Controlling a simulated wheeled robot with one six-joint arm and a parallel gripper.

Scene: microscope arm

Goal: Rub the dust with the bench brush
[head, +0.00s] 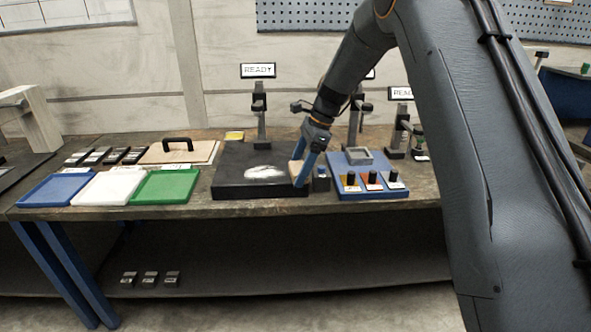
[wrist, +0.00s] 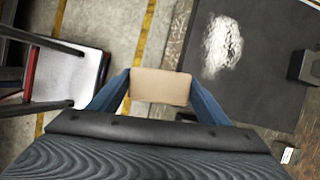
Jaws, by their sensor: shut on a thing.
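The dust is a pale white patch (head: 264,172) on top of a black slab (head: 232,178) on the bench. In the wrist view the dust (wrist: 222,45) lies ahead and to the right of the fingers, on the dark slab surface (wrist: 265,75). My gripper (head: 302,170) is at the right edge of the slab, to the right of the dust. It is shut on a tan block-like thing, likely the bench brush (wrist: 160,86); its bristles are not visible. In the head view this tan piece (head: 296,168) shows between the blue fingers. I cannot tell whether it touches the slab.
Blue (head: 55,190), white (head: 108,187) and green (head: 165,187) trays lie left of the slab. A tan board with a black handle (head: 178,143) is behind them. A stand with a READY sign (head: 258,71) rises behind the slab. A blue base with knobs (head: 365,192) stands to the right.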

